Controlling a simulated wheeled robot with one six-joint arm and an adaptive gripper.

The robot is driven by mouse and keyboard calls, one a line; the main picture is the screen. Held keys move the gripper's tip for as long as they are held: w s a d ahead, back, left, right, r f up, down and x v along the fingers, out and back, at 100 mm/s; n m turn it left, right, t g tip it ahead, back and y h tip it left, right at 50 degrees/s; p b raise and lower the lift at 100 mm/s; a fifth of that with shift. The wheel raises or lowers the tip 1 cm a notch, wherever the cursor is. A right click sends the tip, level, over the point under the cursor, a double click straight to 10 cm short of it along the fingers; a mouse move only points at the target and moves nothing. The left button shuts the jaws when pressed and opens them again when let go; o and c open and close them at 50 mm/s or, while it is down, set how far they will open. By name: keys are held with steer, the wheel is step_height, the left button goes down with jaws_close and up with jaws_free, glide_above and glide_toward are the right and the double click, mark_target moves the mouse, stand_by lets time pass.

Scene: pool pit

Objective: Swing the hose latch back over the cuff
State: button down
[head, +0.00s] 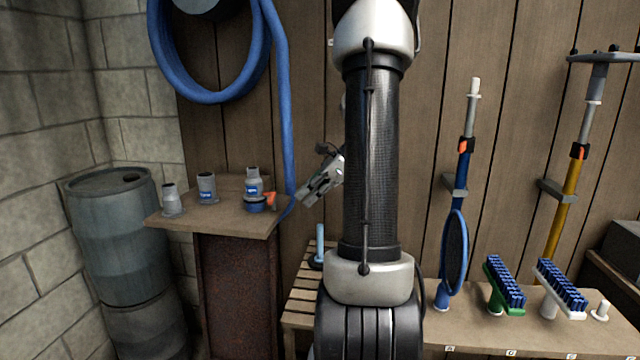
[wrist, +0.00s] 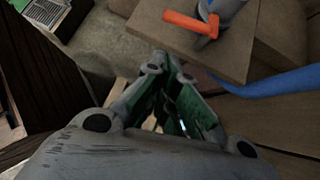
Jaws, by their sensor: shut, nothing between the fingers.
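The orange latch (head: 270,198) stands out at the right side of the blue cuff (head: 255,206), below a grey fitting (head: 254,183) with a blue label on the small shelf. In the wrist view the latch (wrist: 190,23) is a bent orange lever near the top, close to the board's edge. Its full seating on the cuff is hard to make out. My gripper (head: 301,198) is shut and empty, just right of the latch and apart from it. In the wrist view its green-padded fingers (wrist: 168,65) point towards the board, below the latch.
The blue hose (head: 286,110) hangs from its coil and passes the shelf's right edge, close to my gripper. Two other grey fittings (head: 206,187) (head: 170,198) stand left on the shelf (head: 215,222). A barrel (head: 118,240) is at left; brushes (head: 503,284) stand on the right bench.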

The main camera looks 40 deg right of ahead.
steer(key=shift+w+a+f, duration=0.2)
steer(key=shift+w+a, duration=0.4)
steer(key=shift+a, duration=0.05)
steer(key=shift+w+a+f, duration=0.25)
steer(key=shift+w+a, duration=0.3)
steer(key=shift+a, duration=0.15)
steer(key=shift+w+a+f, duration=0.2)
steer(key=shift+w+a, duration=0.4)
steer(key=shift+a, duration=0.05)
steer(key=shift+w+a+m+t+h, duration=0.2)
steer(key=shift+a+m, duration=0.1)
steer(key=shift+a, duration=0.25)
steer(key=shift+w+a+m+t+h, duration=0.1)
steer(key=shift+w+a+m, duration=0.15)
steer(key=shift+a, duration=0.25)
